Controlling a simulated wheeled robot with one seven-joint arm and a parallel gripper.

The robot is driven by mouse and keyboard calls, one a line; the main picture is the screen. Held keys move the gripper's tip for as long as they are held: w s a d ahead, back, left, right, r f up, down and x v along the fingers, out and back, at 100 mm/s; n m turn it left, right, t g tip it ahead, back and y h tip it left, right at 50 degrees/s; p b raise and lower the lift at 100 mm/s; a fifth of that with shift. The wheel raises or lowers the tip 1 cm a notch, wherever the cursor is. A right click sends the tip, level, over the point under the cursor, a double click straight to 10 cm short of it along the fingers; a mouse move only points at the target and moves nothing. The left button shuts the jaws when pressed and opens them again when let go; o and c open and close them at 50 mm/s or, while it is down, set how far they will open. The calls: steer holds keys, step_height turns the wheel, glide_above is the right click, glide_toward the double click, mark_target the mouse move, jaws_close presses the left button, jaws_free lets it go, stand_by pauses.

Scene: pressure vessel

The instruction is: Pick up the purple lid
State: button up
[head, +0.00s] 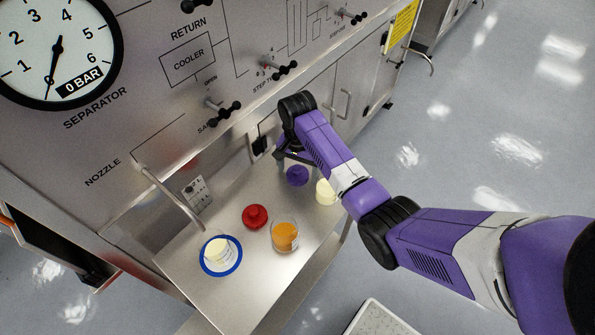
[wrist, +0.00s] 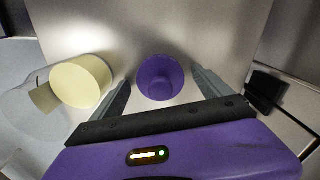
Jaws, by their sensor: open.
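The purple lid (head: 297,176) lies on the steel shelf (head: 232,288) at its far end, below the panel. My gripper (wrist: 160,88) is open, with one finger on each side of the lid and nothing held. In the head view my gripper (head: 290,158) is partly hidden by the arm, right by the lid. I cannot tell whether the fingers touch it.
A pale yellow container (head: 326,192) stands close to the right of the lid, and left of my gripper in the wrist view (wrist: 82,82). A red lid (head: 255,216), an orange-filled jar (head: 285,236) and a blue-rimmed container (head: 220,256) stand nearer. The panel's nozzle pipe (head: 172,196) overhangs the shelf.

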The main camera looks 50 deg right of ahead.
steer(key=c, duration=1.3)
steer(key=shift+c, duration=0.2)
steer(key=shift+r, duration=0.1)
